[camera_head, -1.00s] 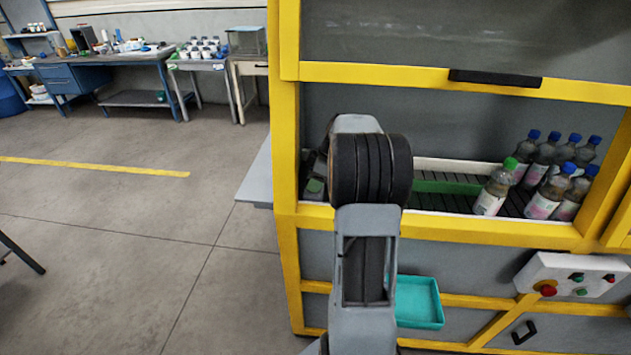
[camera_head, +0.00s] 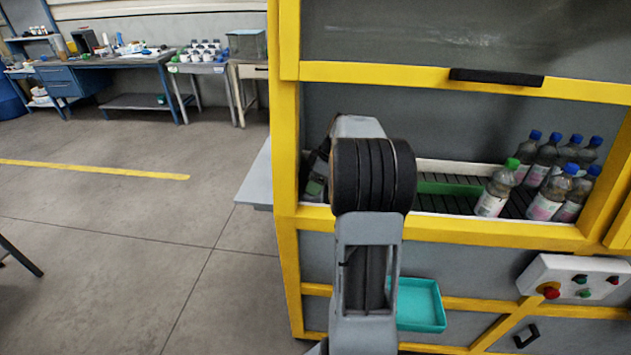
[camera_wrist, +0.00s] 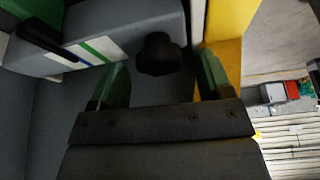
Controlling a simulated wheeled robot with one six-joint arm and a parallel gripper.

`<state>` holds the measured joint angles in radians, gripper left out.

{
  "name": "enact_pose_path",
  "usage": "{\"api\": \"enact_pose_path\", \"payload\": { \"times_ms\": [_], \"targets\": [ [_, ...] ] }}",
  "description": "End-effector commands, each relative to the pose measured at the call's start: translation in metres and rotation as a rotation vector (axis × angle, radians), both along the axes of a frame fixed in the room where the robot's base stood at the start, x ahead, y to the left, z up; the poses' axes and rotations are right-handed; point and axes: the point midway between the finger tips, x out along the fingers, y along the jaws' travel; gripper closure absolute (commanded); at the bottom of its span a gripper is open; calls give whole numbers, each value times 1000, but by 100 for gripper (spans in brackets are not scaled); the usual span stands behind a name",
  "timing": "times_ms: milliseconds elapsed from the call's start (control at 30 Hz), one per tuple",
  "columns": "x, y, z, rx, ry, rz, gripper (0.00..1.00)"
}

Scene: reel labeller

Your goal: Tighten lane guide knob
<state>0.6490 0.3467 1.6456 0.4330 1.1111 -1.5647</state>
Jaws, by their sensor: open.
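A black knob (camera_wrist: 160,55) shows in the wrist view, ahead of my gripper (camera_wrist: 160,85) and between the lines of its two green fingers. The fingers are open and spread apart, and I see a dark gap between them. I cannot tell how far the knob is beyond the fingertips. A grey bar with a white, blue and green strip (camera_wrist: 95,48) lies left of the knob. In the head view a green lane guide (camera_head: 450,188) runs along the conveyor, partly hidden by my arm.
A green-capped bottle (camera_head: 497,188) stands on the conveyor beside several blue-capped bottles (camera_head: 548,150). The yellow frame (camera_head: 287,180) edges the opening and also shows in the wrist view (camera_wrist: 225,40). A teal tray (camera_head: 420,303) and a control box (camera_head: 570,278) are below.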

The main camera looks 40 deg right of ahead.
Motion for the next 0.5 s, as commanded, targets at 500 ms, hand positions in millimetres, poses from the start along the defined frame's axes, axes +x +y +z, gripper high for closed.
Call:
{"api": "enact_pose_path", "payload": {
  "times_ms": [500],
  "targets": [
    [-19,-17,60,-2,-2,-2,28]
  ]
}}
